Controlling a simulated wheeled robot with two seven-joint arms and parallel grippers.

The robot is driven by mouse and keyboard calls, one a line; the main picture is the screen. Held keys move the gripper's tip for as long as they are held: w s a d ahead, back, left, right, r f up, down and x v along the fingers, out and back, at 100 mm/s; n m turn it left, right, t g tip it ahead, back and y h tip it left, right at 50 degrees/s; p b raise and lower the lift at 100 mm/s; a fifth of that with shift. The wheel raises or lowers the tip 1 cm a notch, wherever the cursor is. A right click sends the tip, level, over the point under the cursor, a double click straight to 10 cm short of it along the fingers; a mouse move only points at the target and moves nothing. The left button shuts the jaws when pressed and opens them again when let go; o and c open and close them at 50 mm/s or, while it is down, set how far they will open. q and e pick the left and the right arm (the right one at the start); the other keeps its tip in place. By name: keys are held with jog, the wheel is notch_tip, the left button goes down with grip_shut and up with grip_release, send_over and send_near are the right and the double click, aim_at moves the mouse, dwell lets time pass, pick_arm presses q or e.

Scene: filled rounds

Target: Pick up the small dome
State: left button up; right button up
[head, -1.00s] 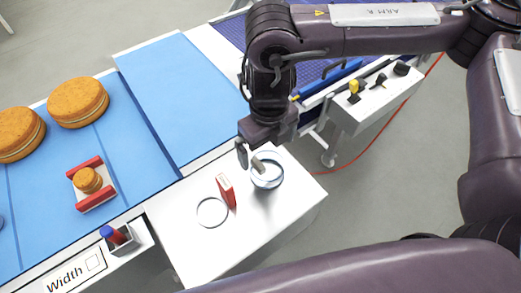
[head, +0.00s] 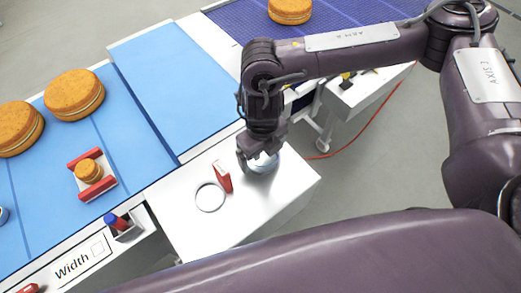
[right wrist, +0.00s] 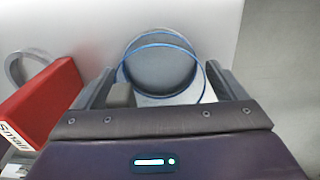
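The small dome (head: 265,166) looks like a clear, round piece with a blue rim, standing on the white table top. In the right wrist view the dome (right wrist: 163,66) lies just ahead of my palm, between my two finger sides. My right gripper (head: 255,163) is low over the dome and partly hides it. Its fingers (right wrist: 165,88) are apart in the wrist view; I cannot tell whether they touch the dome. My left gripper is not in view.
A red block (head: 223,177) labelled "Small" (right wrist: 38,102) stands close left of the dome. A pale ring (head: 210,209) lies beside it. The blue belt (head: 135,158) on the left carries several round cakes and a red holder (head: 83,160). A purple belt (head: 235,28) is behind.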

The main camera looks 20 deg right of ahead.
jog(key=c, duration=0.8)
jog(key=shift+r, duration=0.1)
